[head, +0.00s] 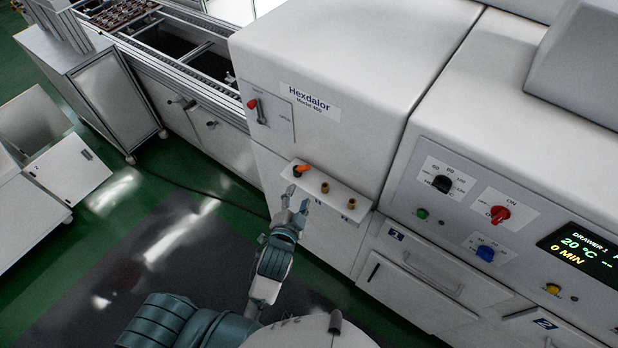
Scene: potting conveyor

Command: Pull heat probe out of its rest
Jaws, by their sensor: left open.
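The heat probe (303,169) shows as a short orange handle with a dark end. It sits at the left end of a small white shelf (338,203) on the front of the Hexdalor machine. Its lower part and the rest under it are hidden from this view. My left gripper (297,196) is open and empty, with its two fingers pointing up toward the shelf. It appears just below and in front of the probe, apart from it. My right gripper is out of view.
Two brass-coloured fittings (325,187) stand on the same shelf, right of the probe. The Hexdalor machine (330,70) rises behind, with a red-knobbed lever (252,104). A control panel (480,215) and a drawer (425,275) lie to the right.

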